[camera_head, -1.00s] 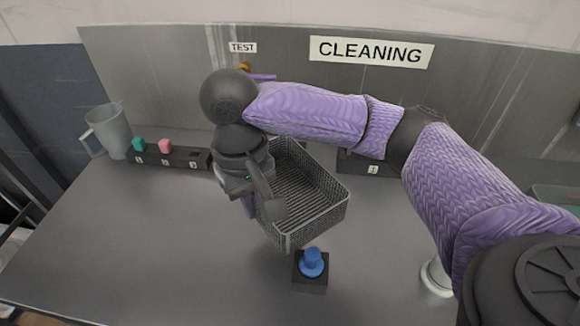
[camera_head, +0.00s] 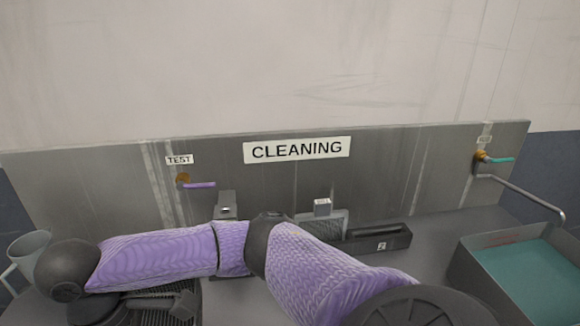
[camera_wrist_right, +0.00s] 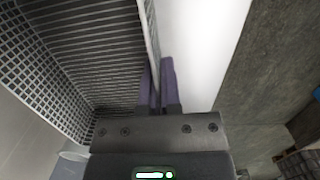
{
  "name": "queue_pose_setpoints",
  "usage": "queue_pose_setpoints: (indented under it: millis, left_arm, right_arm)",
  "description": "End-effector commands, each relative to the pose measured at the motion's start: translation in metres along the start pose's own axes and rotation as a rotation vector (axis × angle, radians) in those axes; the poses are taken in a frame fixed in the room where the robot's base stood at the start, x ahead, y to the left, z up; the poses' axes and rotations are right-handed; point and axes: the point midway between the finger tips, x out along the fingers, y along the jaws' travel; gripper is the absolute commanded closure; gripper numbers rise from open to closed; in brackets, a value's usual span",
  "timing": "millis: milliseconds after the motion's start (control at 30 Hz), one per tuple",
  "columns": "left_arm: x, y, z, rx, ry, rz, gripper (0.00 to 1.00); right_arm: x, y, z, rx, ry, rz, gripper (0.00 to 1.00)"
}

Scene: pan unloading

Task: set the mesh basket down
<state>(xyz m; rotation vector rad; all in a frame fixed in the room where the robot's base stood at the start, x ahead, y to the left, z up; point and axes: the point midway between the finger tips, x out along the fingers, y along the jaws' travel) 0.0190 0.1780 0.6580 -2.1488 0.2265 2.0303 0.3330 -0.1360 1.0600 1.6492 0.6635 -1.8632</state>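The grey mesh basket (camera_wrist_right: 70,45) fills the left of the right wrist view, showing its wire-grid wall and slatted bottom. My right gripper (camera_wrist_right: 158,75) has its purple fingers on either side of the basket's thin side wall, closed on it. In the head view, only a small part of the basket (camera_head: 158,317) shows at the bottom edge under my right arm. Whether the basket touches the counter cannot be told. My left gripper is not in view.
A sink basin (camera_head: 530,265) with teal water stands at the right. A dark numbered holder (camera_head: 378,240) sits by the back panel, beside an upright mesh piece (camera_head: 325,222). A grey jug (camera_head: 28,250) is at the far left. Bare counter (camera_head: 440,235) shows between holder and basin.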

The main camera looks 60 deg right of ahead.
Motion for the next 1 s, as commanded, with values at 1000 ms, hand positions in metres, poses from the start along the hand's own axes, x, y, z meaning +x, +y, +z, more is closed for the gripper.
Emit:
queue_pose_setpoints:
  millis: [1000]
  left_arm:
    - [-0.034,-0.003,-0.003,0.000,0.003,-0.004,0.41]
  right_arm:
    - [0.080,0.009,-0.013,-1.459,0.000,0.177,1.00]
